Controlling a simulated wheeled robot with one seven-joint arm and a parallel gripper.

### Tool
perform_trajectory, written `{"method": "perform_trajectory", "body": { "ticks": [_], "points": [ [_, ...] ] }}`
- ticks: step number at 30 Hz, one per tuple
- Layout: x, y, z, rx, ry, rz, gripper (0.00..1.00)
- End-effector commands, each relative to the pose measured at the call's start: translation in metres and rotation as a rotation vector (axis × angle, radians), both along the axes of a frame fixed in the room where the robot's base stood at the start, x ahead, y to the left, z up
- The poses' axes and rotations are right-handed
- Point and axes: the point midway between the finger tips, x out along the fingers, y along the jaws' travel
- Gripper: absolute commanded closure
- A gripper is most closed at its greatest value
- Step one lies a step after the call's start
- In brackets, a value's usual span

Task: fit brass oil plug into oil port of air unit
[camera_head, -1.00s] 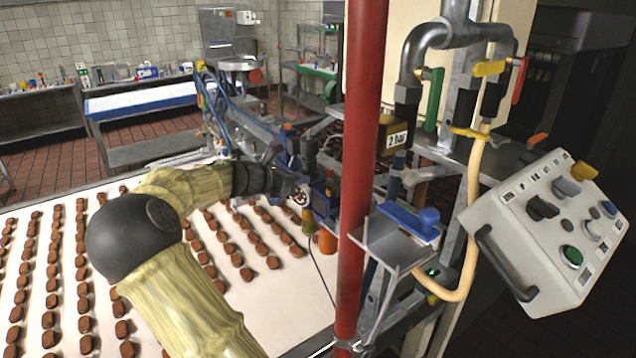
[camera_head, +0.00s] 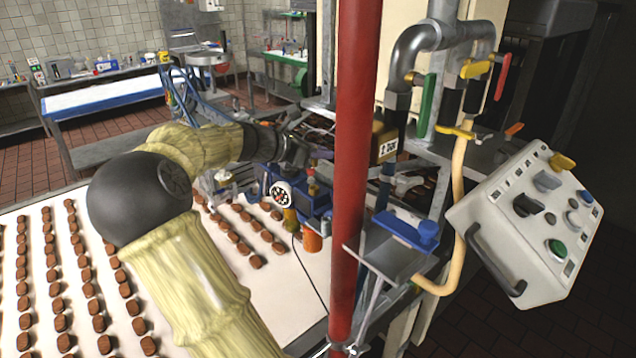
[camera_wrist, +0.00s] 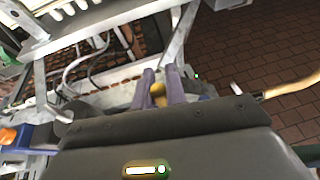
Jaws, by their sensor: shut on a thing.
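My gripper (camera_wrist: 160,90) shows in the wrist view as two purple fingers, shut on a small brass-yellow piece that appears to be the brass oil plug (camera_wrist: 157,92). Only part of the plug shows between the fingers. In the head view the air unit (camera_head: 313,205) is blue, with a round gauge (camera_head: 282,195), an amber bowl (camera_head: 290,219) and an orange bowl (camera_head: 311,240) below. The end of my arm is just above and behind the unit there. I cannot make out the oil port.
A red vertical pipe (camera_head: 357,150) stands close to the right of the air unit. A conveyor (camera_head: 180,285) with rows of brown pieces lies below my arm. A small shelf (camera_head: 385,255) with a blue item and a control box (camera_head: 535,230) are farther right.

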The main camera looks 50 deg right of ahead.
Motion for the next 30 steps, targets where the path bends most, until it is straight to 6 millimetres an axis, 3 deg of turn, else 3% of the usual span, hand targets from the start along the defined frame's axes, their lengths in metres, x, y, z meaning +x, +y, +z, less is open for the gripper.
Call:
{"method": "perform_trajectory", "body": {
  "ticks": [6,17,25,30],
  "points": [
    [-0.001,-0.001,-0.031,0.0,0.004,-0.003,1.0],
    [-0.001,-0.001,-0.036,0.0,0.001,-0.002,1.0],
    [-0.001,-0.001,-0.068,0.0,0.005,-0.003,1.0],
    [-0.001,-0.001,-0.075,0.0,-0.001,-0.003,1.0]
  ]
}}
